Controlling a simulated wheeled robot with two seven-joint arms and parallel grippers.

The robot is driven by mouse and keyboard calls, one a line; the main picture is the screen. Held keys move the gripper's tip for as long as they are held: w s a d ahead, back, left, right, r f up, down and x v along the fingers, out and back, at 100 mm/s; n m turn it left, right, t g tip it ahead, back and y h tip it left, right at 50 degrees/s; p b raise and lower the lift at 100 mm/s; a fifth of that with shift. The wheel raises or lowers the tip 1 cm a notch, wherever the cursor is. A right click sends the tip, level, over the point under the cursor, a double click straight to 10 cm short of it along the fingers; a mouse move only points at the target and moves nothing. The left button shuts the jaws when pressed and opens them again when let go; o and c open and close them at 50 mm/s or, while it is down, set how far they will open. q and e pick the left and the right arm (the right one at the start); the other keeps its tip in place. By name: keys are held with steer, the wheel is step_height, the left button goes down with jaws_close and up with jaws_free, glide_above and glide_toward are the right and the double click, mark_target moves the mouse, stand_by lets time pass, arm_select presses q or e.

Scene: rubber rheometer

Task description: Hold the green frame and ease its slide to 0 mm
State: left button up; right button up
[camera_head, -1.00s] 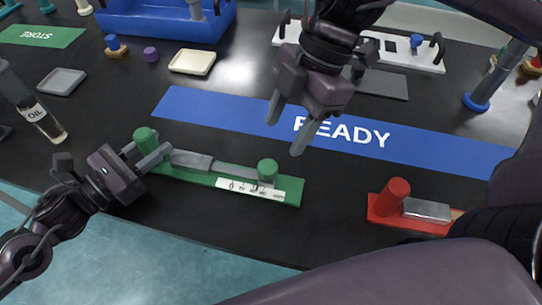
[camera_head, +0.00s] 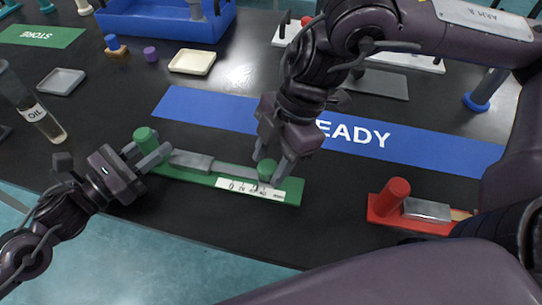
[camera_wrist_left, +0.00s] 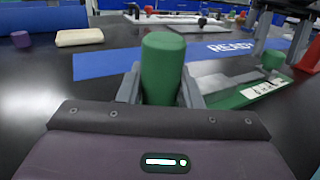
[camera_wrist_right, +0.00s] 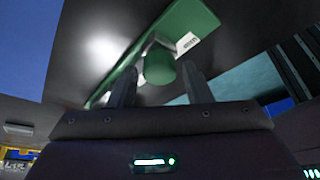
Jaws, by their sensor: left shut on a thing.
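The green frame (camera_head: 210,180) lies on the black table, with a metal slide bar (camera_head: 190,160), a white millimetre scale (camera_head: 250,189) and a green knob (camera_head: 266,170) near its right end. My left gripper (camera_head: 153,153) is shut on the green post (camera_head: 144,137) at the frame's left end; the post also fills the middle of the left wrist view (camera_wrist_left: 163,70). My right gripper (camera_head: 271,168) is open, with its fingers on either side of the green knob. In the right wrist view the knob (camera_wrist_right: 159,66) shows between the parted fingers. Whether they touch it I cannot tell.
A red frame (camera_head: 395,205) with a metal block lies to the right. The blue READY strip (camera_head: 220,110) runs behind the green frame. An oil vial (camera_head: 38,115), a grey tray (camera_head: 62,81) and a cream tray (camera_head: 192,62) stand farther back left.

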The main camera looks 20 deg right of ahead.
jaws_close()
steer(key=w+a, duration=0.1)
steer(key=a, duration=0.1)
steer(key=w+a, duration=0.2)
steer(key=shift+a, duration=0.15)
arm_select(q)
steer(key=shift+s+d, duration=0.1)
arm_select(e)
steer(key=shift+o, duration=1.3)
jaws_free()
steer(key=shift+w+r, duration=0.1)
steer(key=shift+r, duration=0.15)
steer(key=v, duration=1.1)
steer(key=shift+r, duration=0.3)
